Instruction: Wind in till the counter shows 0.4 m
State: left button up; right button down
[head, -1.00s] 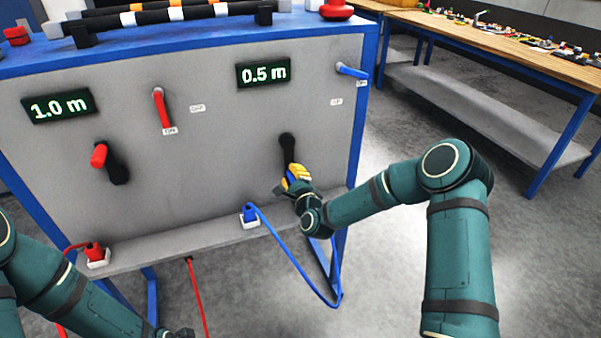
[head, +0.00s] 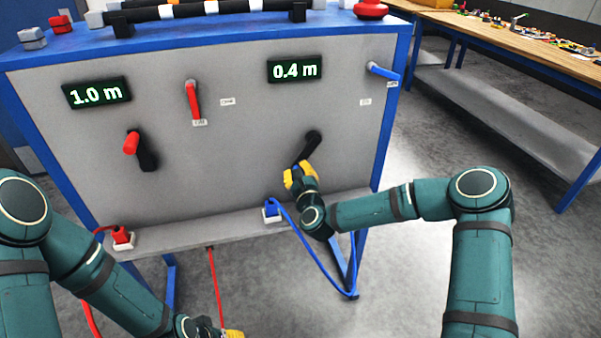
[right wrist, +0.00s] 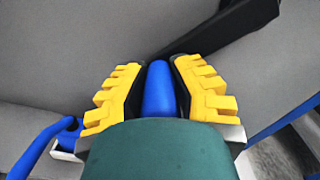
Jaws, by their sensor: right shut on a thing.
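The right counter (head: 294,70) reads 0.4 m and the left counter (head: 97,93) reads 1.0 m. The right crank is a black arm (head: 310,146) on the grey panel, pointing down and to the left. My right gripper (head: 296,178) is shut on its blue handle (right wrist: 160,90), which shows between the yellow fingers in the right wrist view. The left crank has a red handle (head: 131,143) and stands free. My left gripper (head: 232,334) is low at the bottom edge of the head view, mostly cut off, away from the panel.
A red lever (head: 192,100) points down and a blue lever (head: 383,72) points to the right. A blue plug (head: 272,209) and a red plug (head: 121,235) sit on the ledge (head: 200,237), with cables hanging. A wooden workbench (head: 500,52) stands at the right.

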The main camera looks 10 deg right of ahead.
jog(key=shift+r, duration=0.2)
jog(key=c, duration=0.7)
grip_release()
jog(key=shift+w, duration=0.1)
jog(key=shift+f, duration=0.1)
jog(key=shift+s, duration=0.2)
jog(key=s, duration=1.1)
jog(key=shift+s+d, duration=0.15)
jog(key=shift+s, duration=0.2)
